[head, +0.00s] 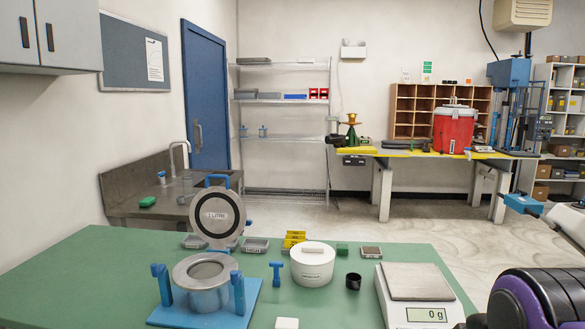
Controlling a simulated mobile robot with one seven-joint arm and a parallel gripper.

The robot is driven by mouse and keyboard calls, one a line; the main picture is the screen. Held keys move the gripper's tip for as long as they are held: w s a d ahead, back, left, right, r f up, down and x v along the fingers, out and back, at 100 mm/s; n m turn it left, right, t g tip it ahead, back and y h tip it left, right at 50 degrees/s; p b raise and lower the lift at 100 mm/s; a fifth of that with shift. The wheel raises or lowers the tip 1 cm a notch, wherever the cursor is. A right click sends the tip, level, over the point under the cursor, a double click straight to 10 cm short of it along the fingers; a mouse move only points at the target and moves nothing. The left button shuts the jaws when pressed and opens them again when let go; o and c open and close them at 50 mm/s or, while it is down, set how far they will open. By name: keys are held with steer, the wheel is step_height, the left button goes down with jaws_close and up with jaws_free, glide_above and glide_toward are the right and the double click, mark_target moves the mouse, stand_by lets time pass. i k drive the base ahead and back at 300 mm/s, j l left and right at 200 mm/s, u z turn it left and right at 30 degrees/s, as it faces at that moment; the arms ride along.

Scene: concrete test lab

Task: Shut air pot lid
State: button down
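The air pot (208,299) is a round grey metal vessel on a blue base plate (258,287), standing on the green table. Its mouth is uncovered. Blue clamp posts with T-shaped tops stand at its left (162,285) and right (238,293). The lid (217,217) is a round metal disc with a dark ring and a pale label, standing upright behind the pot, its face towards me. A blue handle (217,180) shows at its top edge. The lid's lower edge and any hinge are hard to make out. My gripper is not clearly seen.
On the green table (70,270), a white tub (312,266), a blue T-shaped tool (276,273), a black cup (353,281) and a scale (410,283) stand right of the pot. A white block (287,323) lies in front. Small trays and yellow blocks line the back.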

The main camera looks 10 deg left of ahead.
mark_target(217, 214)
steer(key=i+j, duration=0.15)
steer(key=j, duration=0.25)
steer(key=i+j+u, duration=0.15)
steer(key=j, duration=0.3)
steer(key=i+j, duration=0.1)
steer(key=j, duration=0.3)
steer(key=i+j+u, duration=0.1)
steer(key=j, duration=0.25)
